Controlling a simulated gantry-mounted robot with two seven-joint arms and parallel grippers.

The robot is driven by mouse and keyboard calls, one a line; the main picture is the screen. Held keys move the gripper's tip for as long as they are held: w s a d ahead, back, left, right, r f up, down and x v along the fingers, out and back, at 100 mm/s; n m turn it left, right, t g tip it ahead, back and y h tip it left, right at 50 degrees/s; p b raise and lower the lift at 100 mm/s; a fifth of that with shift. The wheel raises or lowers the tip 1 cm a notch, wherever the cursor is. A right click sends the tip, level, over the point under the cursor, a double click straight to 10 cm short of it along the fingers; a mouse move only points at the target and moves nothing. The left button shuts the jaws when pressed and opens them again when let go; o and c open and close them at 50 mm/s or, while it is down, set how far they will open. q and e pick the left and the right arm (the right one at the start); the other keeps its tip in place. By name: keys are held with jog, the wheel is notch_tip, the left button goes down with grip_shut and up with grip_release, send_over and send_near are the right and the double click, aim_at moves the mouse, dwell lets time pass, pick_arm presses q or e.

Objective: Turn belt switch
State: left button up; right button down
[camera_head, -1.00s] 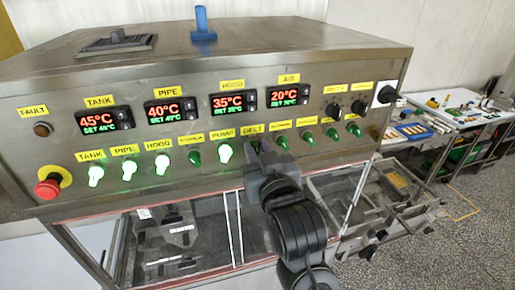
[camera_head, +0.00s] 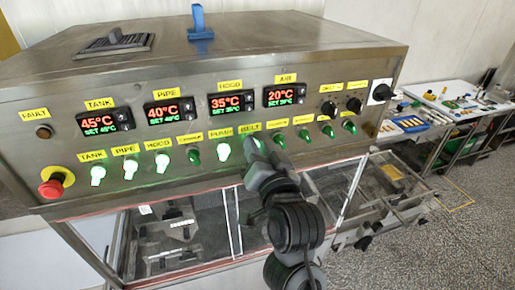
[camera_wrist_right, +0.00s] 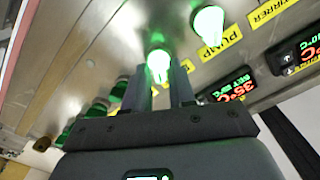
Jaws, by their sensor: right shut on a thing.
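The belt switch is a knob under the yellow BELT label (camera_head: 250,127) on the steel control panel. In the right wrist view the belt switch (camera_wrist_right: 158,64) glows green between the two fingers of my right gripper (camera_wrist_right: 165,85). The right gripper (camera_head: 255,150) is shut on it and hides most of it in the head view. My left gripper is not in view.
The lit pump switch (camera_head: 223,151) is close on the left, and an unlit green switch (camera_head: 279,141) is close on the right. A red emergency button (camera_head: 51,188) is at the far left. A side table (camera_head: 450,110) with small items stands at the right.

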dwell(0.3)
jog(key=c, duration=1.2)
grip_release()
jog(key=shift+o, duration=0.2)
jog(key=shift+s, duration=0.1)
jog(key=v, duration=1)
jog(key=shift+s, duration=0.3)
jog(key=shift+d+f, duration=0.1)
